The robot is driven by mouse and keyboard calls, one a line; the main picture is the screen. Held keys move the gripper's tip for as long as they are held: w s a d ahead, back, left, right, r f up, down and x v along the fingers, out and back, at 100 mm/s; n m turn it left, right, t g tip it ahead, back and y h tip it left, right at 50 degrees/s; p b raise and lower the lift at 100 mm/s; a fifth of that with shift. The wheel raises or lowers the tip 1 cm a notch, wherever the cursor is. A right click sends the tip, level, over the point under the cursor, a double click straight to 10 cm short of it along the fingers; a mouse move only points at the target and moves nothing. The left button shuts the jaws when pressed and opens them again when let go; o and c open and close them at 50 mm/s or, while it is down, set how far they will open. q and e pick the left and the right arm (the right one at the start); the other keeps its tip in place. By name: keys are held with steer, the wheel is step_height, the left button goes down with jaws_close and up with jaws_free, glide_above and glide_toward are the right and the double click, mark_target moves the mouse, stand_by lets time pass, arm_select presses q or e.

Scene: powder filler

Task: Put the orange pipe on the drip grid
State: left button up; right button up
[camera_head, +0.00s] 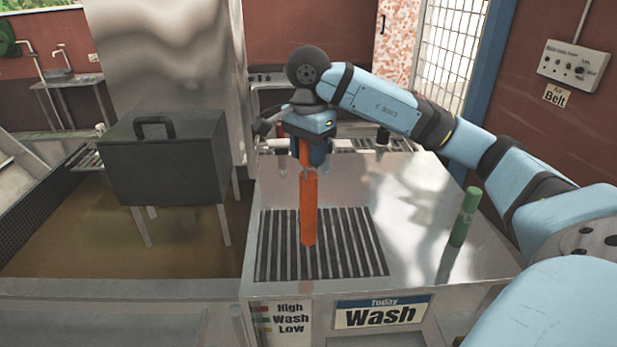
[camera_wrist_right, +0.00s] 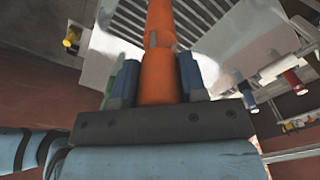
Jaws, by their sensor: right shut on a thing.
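The orange pipe (camera_head: 308,212) is held upright under my right gripper (camera_head: 305,160), over the drip grid (camera_head: 350,245). The drip grid is a dark slatted panel set in the steel counter top. In the head view the pipe's lower end overlaps the middle of the grid; I cannot tell whether it touches. The right wrist view shows the pipe (camera_wrist_right: 158,60) between the two blue fingers of my right gripper (camera_wrist_right: 155,80), with the grid slats (camera_wrist_right: 205,15) beyond it. My left gripper is not in view.
A green cylinder (camera_head: 465,216) stands on the counter (camera_head: 420,225) right of the grid. A dark lidded box (camera_head: 165,165) on legs stands left of the counter. A "Wash" sign (camera_head: 382,313) is on the counter's front. The counter between grid and green cylinder is clear.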

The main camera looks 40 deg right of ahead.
mark_target(308, 173)
steer(key=shift+f+p, duration=0.35)
steer(key=shift+f, duration=2.55)
steer(key=o, duration=0.5)
steer(key=shift+f, duration=0.1)
steer(key=o, duration=0.4)
steer(key=shift+r, duration=0.45)
step_height(308, 173, up, 11)
steer(key=shift+f+b, duration=0.2)
steer(key=shift+b, duration=0.15)
steer(key=shift+r, duration=0.5)
steer(key=shift+a, duration=0.1)
